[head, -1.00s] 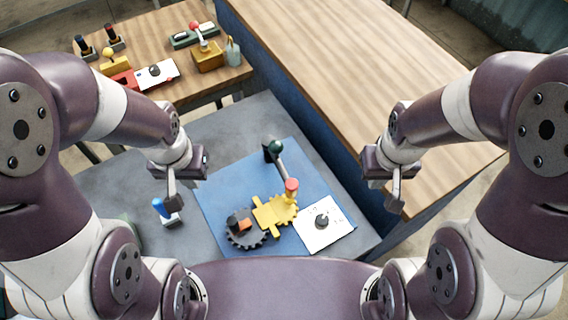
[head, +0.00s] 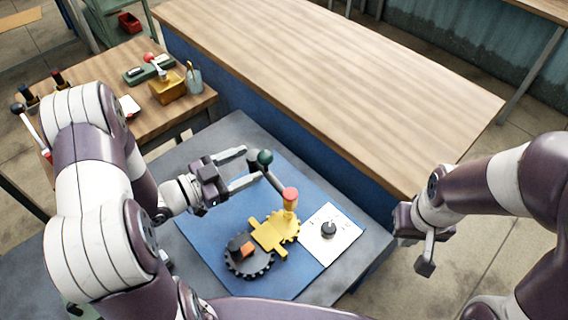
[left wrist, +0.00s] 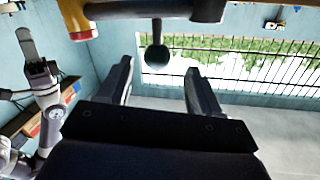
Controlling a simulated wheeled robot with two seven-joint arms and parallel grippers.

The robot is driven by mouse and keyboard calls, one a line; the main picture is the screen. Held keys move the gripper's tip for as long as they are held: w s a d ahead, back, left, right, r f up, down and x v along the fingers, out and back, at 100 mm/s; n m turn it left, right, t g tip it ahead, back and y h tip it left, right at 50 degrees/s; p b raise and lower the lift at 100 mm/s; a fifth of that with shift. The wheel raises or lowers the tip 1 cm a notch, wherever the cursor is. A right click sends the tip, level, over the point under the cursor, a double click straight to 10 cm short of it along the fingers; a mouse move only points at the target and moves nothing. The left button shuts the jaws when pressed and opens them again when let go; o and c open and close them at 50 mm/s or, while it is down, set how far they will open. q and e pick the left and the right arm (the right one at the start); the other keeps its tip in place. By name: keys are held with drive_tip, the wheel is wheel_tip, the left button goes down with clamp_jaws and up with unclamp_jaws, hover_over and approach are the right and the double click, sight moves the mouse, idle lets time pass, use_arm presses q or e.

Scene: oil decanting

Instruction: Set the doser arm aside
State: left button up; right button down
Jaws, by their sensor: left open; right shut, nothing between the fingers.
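The doser arm is a grey bar (head: 276,181) with a dark green ball knob (head: 264,157) at its far end. Its near end meets a red-capped yellow post (head: 290,198) on the blue mat. My left gripper (head: 249,164) is open, its fingers reaching toward the knob from the left. In the left wrist view the knob (left wrist: 158,57) shows dark between and just beyond the open fingertips (left wrist: 158,72); I cannot tell whether they touch it. My right gripper (head: 426,264) is shut and empty, off to the right of the mat.
On the blue mat (head: 205,240) are a yellow gear piece (head: 270,235), a dark gear (head: 248,264) and a white plate (head: 340,232) with a black knob. A yellow box (head: 167,90) and other items stand on the wooden table at the back left. A long wooden counter (head: 320,80) lies behind.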

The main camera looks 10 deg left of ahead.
sight(271, 156)
use_arm(q)
drive_tip(key=shift+h, duration=0.4)
drive_tip(key=x, duration=0.4)
drive_tip(key=p+x, duration=0.1)
drive_tip(key=x, duration=0.2)
drive_tip(key=shift+s+f, duration=0.15)
drive_tip(key=shift+f, duration=0.1)
drive_tip(key=shift+w+d+f, duration=0.1)
drive_tip(key=shift+w+d, duration=0.1)
drive_tip(key=shift+w, duration=0.15)
use_arm(e)
drive_tip(key=shift+w, duration=0.4)
use_arm(q)
clamp_jaws()
